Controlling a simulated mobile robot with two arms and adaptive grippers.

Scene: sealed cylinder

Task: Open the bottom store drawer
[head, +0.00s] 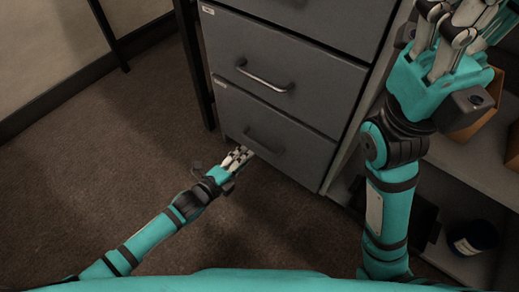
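The grey metal cabinet stands at the centre, and its bottom drawer (295,150) looks closed, with its front in line with the cabinet. The bottom drawer's dark bar handle (265,141) is in shadow. My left gripper (243,154) is low in front of this drawer, with its pale fingers just below the handle's left part. I cannot tell whether they touch the handle, and the finger gap is too small to judge. My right gripper (452,28) is raised at the upper right, away from the drawer. Its tips are partly cut off by the frame edge.
The drawer above (285,75) is closed and has a shiny bar handle (264,79). Open shelving (465,165) stands to the right, with an orange-brown box (478,122) and a dark round container (474,238). Brown carpet (110,170) on the left is clear.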

